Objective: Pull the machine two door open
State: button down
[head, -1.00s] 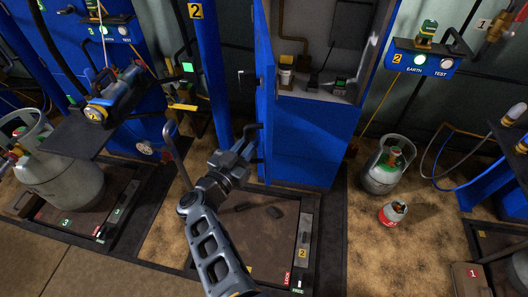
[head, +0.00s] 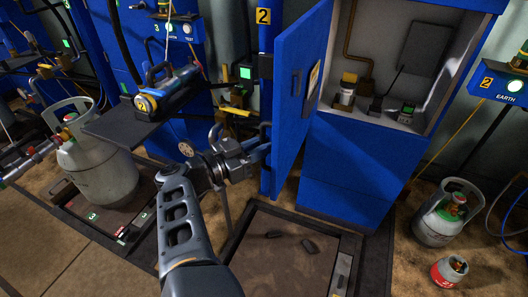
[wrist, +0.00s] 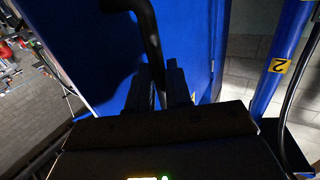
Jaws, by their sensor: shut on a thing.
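The blue door (head: 292,115) of the machine two cabinet stands swung open at the left of the cabinet (head: 350,165), so the grey interior shows in the head view. My gripper (head: 258,152) is at the lower left edge of the door, shut on the dark door handle (head: 265,128). In the wrist view the curved black handle (wrist: 150,35) runs down between my two fingers (wrist: 158,88), with the blue door face (wrist: 185,40) behind it. The fingertips are partly dark and hard to make out there.
A blue post (head: 265,40) with a yellow "2" stands left of the door. A black shelf (head: 112,125) and a grey cylinder (head: 98,170) are to the left. A framed floor plate (head: 290,260) lies before the cabinet. Gas bottles (head: 440,222) stand at the right.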

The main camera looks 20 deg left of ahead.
jog(key=shift+w+d+r, duration=0.15)
jog(key=shift+w+r, duration=0.15)
jog(key=shift+w, duration=0.05)
jog(key=c, duration=1.4)
grip_release()
jog(key=shift+o, duration=0.8)
jog(key=shift+f, duration=0.15)
jog(key=v, duration=0.8)
